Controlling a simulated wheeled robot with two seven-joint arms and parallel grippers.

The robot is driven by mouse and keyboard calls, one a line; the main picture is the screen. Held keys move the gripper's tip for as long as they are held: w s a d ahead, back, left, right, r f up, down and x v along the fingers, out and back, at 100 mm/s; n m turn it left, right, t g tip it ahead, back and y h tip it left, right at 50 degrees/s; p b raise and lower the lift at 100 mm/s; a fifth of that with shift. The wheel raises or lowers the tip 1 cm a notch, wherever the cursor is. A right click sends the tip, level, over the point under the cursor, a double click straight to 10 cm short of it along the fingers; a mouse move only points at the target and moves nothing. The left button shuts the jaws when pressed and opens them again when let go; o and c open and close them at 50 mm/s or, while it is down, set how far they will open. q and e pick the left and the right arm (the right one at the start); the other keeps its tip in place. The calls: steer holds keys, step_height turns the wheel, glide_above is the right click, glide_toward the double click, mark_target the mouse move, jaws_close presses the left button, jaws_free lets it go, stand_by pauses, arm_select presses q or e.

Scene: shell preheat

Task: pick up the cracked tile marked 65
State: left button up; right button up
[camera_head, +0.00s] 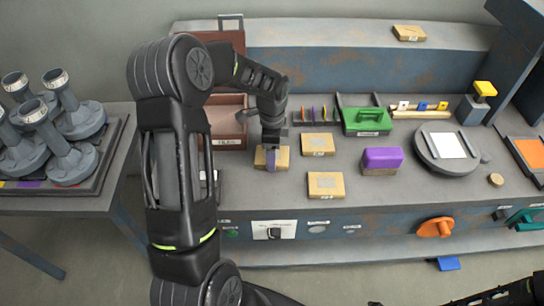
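Several tan tiles with small white labels are in view; the numbers are too small to read, so I cannot tell which is marked 65. One tile (281,161) lies on the bench directly under my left gripper (271,160). My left gripper points down with its fingers at that tile, and hides part of it. I cannot tell whether the fingers are apart or closed on it. A second tile (318,142) lies just to the right, a third (326,183) nearer the front edge. Another tile (409,32) lies on the back ledge. No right gripper fingers show.
An open brown box (229,118) stands behind left of the gripper. A green box (366,121), purple block (382,160) and round plate (430,163) stand to the right. Grey flanged parts (78,115) fill the left table. My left arm hides part of the bench.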

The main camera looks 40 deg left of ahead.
arm_select(q)
steer(key=c, duration=0.4)
steer(key=shift+r, duration=0.1)
steer(key=shift+c, duration=0.2)
step_height(320, 180, up, 10)
steer(key=b, duration=0.1)
stand_by(0.6)
